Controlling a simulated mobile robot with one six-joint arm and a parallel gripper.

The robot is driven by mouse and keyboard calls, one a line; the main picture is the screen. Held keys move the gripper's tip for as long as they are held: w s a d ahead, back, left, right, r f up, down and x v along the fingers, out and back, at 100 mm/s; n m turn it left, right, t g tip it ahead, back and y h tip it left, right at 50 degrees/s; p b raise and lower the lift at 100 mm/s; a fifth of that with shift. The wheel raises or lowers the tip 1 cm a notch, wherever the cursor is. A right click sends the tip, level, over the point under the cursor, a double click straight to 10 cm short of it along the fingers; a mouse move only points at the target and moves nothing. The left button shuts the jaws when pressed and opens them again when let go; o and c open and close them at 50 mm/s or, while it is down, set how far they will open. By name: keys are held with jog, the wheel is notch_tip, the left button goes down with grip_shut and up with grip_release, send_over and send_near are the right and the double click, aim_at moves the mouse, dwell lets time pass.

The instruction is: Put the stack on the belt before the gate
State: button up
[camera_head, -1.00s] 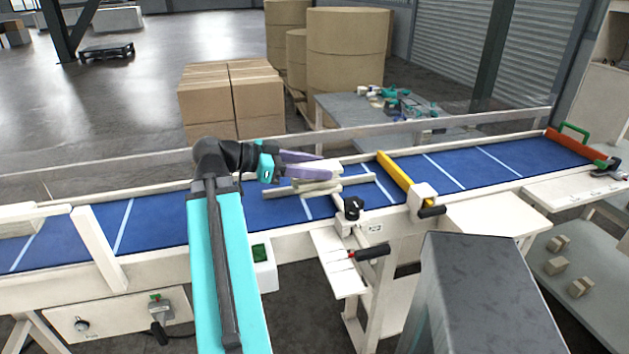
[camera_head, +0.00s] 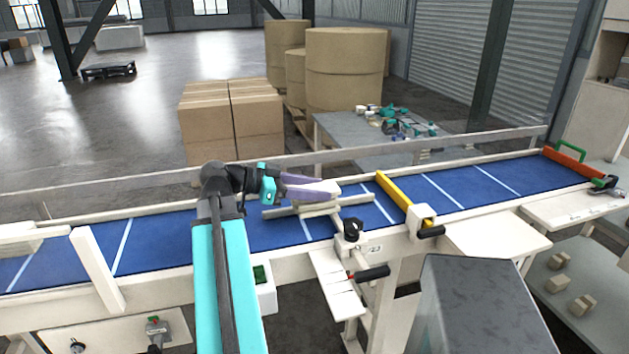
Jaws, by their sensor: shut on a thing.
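My gripper (camera_head: 312,188), with purple fingers, is over the blue belt (camera_head: 180,235) near the middle of the view. It is shut on a pale stack (camera_head: 320,208), partly hidden by the fingers. The stack is at or just above the belt, between pale guide rails; I cannot tell whether it touches. The yellow gate bar (camera_head: 396,196) lies across the belt to the right of the stack, apart from it.
A clamp with a black knob (camera_head: 353,230) stands at the belt's near edge by the stack. An orange bar (camera_head: 567,164) crosses the belt's far right end. The blue belt is clear between the yellow and orange bars. A clear guard runs along the back.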

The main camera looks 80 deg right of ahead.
jog(key=w+d+f+p, duration=0.1)
jog(key=d+p, duration=0.2)
jog(key=d, duration=0.9)
jog(key=shift+w+d+p, duration=0.3)
jog(key=shift+f, duration=0.15)
jog(key=shift+f+p, duration=0.9)
jog(key=shift+f, duration=0.8)
jog(key=shift+f, duration=0.1)
jog(key=o, duration=1.2)
jog(key=shift+w+a, duration=0.15)
jog(key=shift+w, duration=0.2)
jog(key=b+v, duration=0.4)
jog(key=v, duration=0.7)
jog(key=shift+w+r, duration=0.15)
jog(key=shift+r, duration=0.1)
